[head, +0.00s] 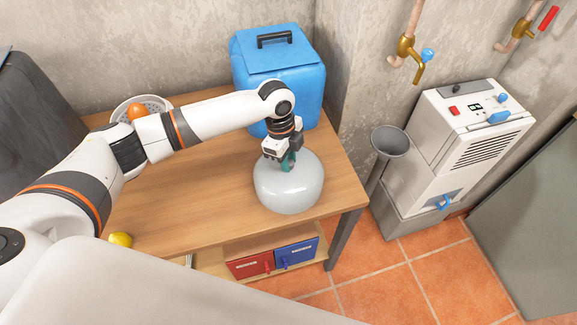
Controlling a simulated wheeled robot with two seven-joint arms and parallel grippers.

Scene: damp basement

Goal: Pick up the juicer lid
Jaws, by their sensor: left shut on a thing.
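A large, pale, glossy rounded dome (289,188), which appears to be the juicer lid, is at the right front of the wooden table. A small teal handle (289,161) shows at its top. My left gripper (286,160) comes down over the dome from above and is shut on the teal handle. The fingers partly hide the handle. I cannot tell whether the dome touches the tabletop or is slightly above it. My right gripper is not in view.
The wooden table (222,200) has a blue box (277,70) at the back and a white bowl (160,101) with an orange fruit (137,112). A lemon (120,240) lies at front left. A grey funnel (390,141) and white machine (470,130) stand to the right.

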